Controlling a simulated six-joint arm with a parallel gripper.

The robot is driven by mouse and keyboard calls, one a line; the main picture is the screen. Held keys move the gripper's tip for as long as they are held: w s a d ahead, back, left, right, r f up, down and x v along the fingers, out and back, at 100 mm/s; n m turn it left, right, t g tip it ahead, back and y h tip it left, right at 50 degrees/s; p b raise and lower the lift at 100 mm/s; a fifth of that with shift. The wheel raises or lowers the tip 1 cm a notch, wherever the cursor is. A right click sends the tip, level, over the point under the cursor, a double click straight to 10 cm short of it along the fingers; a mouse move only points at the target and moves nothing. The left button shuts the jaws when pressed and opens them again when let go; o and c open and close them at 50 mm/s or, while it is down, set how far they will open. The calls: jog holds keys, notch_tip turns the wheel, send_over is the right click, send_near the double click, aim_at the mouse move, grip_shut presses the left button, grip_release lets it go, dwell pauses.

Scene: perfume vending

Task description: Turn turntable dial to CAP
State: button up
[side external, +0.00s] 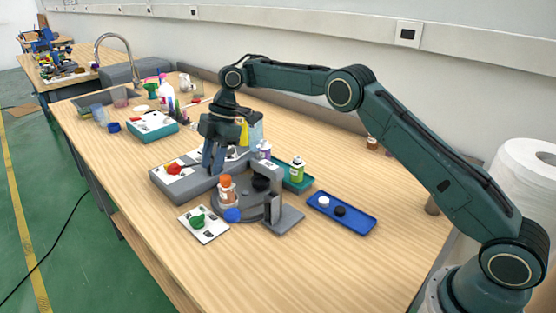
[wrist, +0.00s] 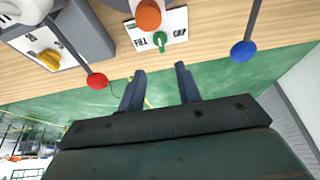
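The turntable dial is a green knob (wrist: 160,41) on a white card. The card has a FILL label on the left and a CAP label on the right in the wrist view. The knob looks roughly upright between the labels; I cannot tell which one it points to. In the side view the green dial (side external: 197,220) lies on the table in front of the round grey turntable (side external: 243,213).
An orange-capped bottle (side external: 226,188) stands on the turntable. A blue ball (side external: 232,215) is close to the dial's right. A red knob (side external: 173,169) is on the grey box. A blue tray (side external: 342,211) holds a white and a black cap. The front table area is clear.

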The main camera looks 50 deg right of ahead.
aim_at(200, 214)
jog(key=shift+a+f, duration=0.15)
jog(key=shift+f, duration=0.05)
jog(key=x, duration=1.3)
jog(key=shift+f, duration=0.1)
grip_shut()
